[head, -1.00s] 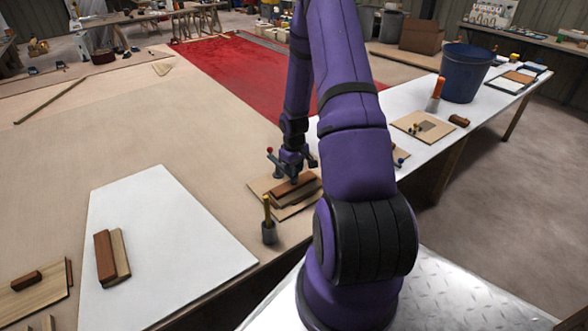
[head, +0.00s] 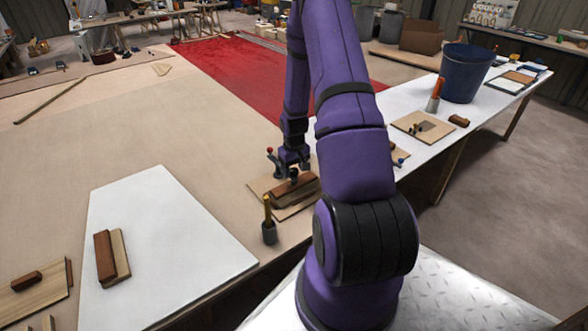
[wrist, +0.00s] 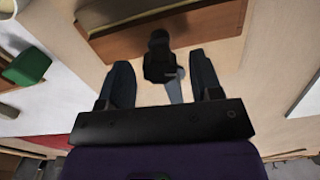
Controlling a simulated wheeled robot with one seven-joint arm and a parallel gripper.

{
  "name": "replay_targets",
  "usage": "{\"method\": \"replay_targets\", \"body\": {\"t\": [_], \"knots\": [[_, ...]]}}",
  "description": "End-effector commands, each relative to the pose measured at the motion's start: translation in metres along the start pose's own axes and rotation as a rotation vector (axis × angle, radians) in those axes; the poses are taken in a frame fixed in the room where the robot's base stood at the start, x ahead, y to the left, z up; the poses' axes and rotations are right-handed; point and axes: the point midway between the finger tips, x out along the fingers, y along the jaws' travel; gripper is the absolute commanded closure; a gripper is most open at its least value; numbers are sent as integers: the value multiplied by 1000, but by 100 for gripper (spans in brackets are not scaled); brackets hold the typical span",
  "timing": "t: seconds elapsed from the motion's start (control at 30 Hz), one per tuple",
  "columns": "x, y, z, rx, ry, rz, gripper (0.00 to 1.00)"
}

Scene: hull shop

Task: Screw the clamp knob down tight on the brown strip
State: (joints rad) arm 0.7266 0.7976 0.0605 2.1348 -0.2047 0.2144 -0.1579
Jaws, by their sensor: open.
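The brown strip (head: 297,191) lies on a light wooden board (head: 270,186) near the bench edge. It also crosses the top of the wrist view (wrist: 205,27). A dark clamp knob (head: 293,175) stands over the strip. In the wrist view the black knob (wrist: 159,58) shows between my two fingers, with a grey bar partly visible behind it. My gripper (head: 292,160) is open above the knob. In the wrist view its fingers (wrist: 163,80) stand apart, one each side of the knob, with gaps visible. Whether the knob presses on the strip I cannot tell.
A red-tipped lever (head: 269,150) stands just left of my gripper. A grey cup with a yellow-handled tool (head: 268,232) stands in front of the board. A white sheet (head: 190,230) with a brown block lies left. A blue bucket (head: 467,75) stands far right.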

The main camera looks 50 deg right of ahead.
Motion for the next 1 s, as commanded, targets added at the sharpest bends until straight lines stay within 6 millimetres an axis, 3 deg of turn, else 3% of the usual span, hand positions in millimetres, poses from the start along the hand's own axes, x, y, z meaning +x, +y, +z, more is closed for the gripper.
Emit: {"method": "replay_targets", "body": {"t": [0.17, 0.63, 0.8, 1.0], "knots": [[-14, 0, -1, 0, 2, 1, 41], [-90, 1, -1, 1, 4, 2, 41], [-104, 0, 0, 0, 2, 1, 41], [-108, 0, 0, 0, 0, 0, 41]]}}
